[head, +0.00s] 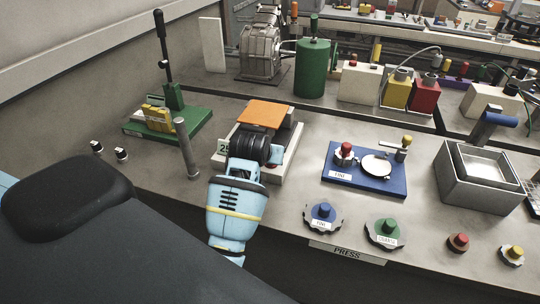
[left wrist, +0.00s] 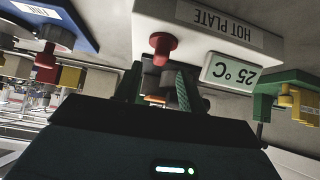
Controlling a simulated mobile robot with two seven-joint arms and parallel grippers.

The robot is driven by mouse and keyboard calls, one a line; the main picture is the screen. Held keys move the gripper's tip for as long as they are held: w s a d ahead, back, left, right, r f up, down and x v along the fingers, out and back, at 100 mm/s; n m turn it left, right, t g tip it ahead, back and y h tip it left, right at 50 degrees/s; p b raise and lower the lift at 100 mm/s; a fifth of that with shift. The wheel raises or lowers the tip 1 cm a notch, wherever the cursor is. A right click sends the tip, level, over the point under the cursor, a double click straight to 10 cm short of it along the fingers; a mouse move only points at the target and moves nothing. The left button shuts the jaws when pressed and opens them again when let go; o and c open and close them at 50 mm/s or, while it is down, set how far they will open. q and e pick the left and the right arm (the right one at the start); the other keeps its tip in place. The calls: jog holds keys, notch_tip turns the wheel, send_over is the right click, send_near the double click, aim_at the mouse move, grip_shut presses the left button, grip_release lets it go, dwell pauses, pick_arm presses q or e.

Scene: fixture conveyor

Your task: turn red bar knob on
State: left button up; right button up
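A red knob (left wrist: 162,46) with a round flange and a stem stands out from the white front of the hot plate (left wrist: 218,50) in the left wrist view, which shows it upside down. The hot plate also shows in the head view with its orange top (head: 264,114). My left gripper (left wrist: 157,88) has two green fingers apart, with the red knob beyond the gap between them and no visible contact. In the head view my black gripper body hides the fingers and most of the hot plate's front; only a bit of red (head: 272,166) shows beside it. My right gripper is not visible.
A grey post (head: 187,148) stands left of my wrist, near a green lever press (head: 170,118). A blue board (head: 365,184) with another red knob is to the right. Several coloured knobs line the front edge near the PRESS label (head: 347,252). Bare table lies between.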

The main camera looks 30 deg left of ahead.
pick_arm(q)
jog(key=shift+v, duration=1.2)
